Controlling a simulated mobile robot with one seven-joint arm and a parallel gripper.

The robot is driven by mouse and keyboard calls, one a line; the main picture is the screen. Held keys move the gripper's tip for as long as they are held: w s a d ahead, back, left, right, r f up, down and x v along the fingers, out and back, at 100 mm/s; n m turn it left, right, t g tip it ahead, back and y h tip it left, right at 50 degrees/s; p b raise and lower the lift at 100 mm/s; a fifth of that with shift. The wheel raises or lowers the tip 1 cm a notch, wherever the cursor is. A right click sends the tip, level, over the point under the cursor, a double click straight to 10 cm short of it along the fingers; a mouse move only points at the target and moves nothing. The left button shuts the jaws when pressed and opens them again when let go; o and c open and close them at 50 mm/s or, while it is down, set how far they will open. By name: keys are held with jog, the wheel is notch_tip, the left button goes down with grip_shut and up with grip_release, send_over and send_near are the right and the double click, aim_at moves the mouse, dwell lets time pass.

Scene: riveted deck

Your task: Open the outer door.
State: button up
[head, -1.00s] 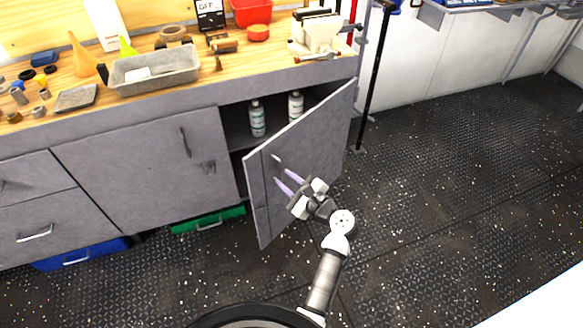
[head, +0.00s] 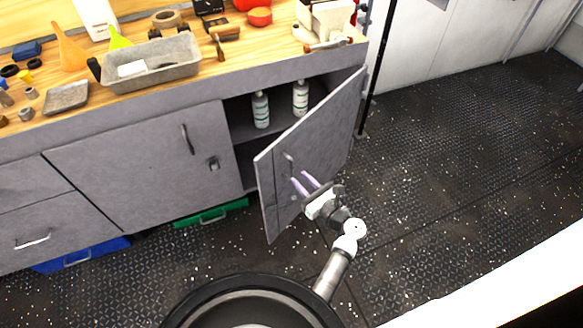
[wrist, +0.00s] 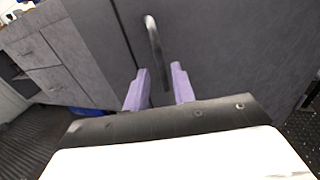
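The grey outer door (head: 325,138) of the cabinet stands partly open, swung out from its hinge side at the right. Its handle (wrist: 154,48) is a curved metal bar on the door's outer face; it also shows in the head view (head: 289,163). My gripper (head: 306,184) is at the outer face, just below the handle. In the wrist view its two purple fingers (wrist: 159,84) are apart, with the handle's lower end between or just beyond them. I cannot tell whether they touch the door.
Two bottles (head: 261,110) stand inside the open compartment. The closed grey door (head: 143,165) is to the left. A green case (head: 212,213) and a blue case (head: 82,255) lie under the cabinet. The floor at the right (head: 460,150) is clear.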

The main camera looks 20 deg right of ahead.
aim_at(292, 170)
jog(key=shift+p+x, duration=0.3)
jog(key=shift+x, duration=2.5)
grip_shut()
